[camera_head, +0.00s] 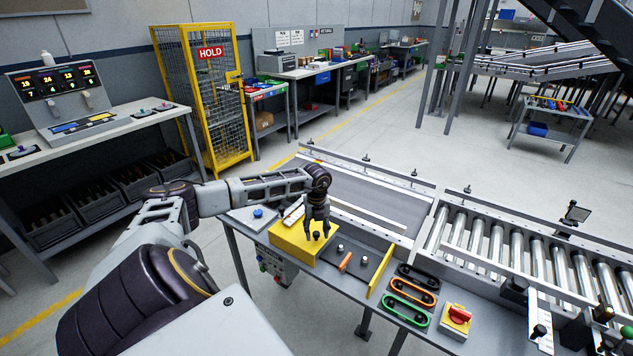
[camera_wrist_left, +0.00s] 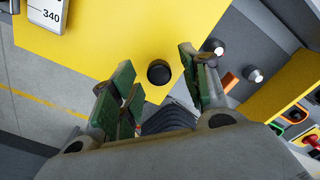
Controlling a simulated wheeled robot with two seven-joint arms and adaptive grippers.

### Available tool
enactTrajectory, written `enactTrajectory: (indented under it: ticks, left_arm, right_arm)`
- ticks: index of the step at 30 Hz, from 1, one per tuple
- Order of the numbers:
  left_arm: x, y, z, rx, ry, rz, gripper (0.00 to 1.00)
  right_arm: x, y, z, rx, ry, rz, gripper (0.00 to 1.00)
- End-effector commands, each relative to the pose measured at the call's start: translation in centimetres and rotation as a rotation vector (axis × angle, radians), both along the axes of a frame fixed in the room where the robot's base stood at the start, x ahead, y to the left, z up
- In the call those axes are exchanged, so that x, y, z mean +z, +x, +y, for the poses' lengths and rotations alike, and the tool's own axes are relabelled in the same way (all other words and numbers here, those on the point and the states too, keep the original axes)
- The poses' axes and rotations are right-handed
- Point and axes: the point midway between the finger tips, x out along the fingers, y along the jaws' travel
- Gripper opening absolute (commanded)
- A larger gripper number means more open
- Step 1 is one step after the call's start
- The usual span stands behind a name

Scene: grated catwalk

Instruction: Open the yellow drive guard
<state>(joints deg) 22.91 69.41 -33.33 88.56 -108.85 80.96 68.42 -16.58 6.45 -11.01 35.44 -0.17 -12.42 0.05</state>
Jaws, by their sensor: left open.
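The yellow drive guard (camera_head: 290,243) is a box with a flat yellow top at the near left end of the conveyor table. It looks closed. A black knob (camera_head: 316,236) stands on its top. My left gripper (camera_head: 317,229) points down over the guard and is open. In the left wrist view the knob (camera_wrist_left: 159,72) shows between the two spread fingertips (camera_wrist_left: 156,66) against the yellow guard top (camera_wrist_left: 100,35). I cannot tell whether the fingers reach down around the knob or touch it. My right gripper is not in view.
Beside the guard lie an orange piece (camera_head: 345,262), small knobs (camera_head: 364,260) and an upright yellow plate (camera_head: 381,271). Black, orange and green handles (camera_head: 410,291) and a red switch (camera_head: 459,314) are further right. The conveyor belt (camera_head: 375,195) runs behind. A control box (camera_head: 273,264) hangs below.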

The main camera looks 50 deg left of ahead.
Motion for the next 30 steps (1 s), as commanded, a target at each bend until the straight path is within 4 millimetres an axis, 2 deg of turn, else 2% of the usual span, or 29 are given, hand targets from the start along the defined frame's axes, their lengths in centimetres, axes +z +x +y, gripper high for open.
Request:
enactTrajectory:
  ticks: [21,30]
  left_arm:
    - [9.5,0.1,0.1,0.000,0.001,-0.002,0.46]
    - [11.2,0.0,0.0,-0.001,0.002,0.000,0.46]
  right_arm:
    - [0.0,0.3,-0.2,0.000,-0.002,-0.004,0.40]
    - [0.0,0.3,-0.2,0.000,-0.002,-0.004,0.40]
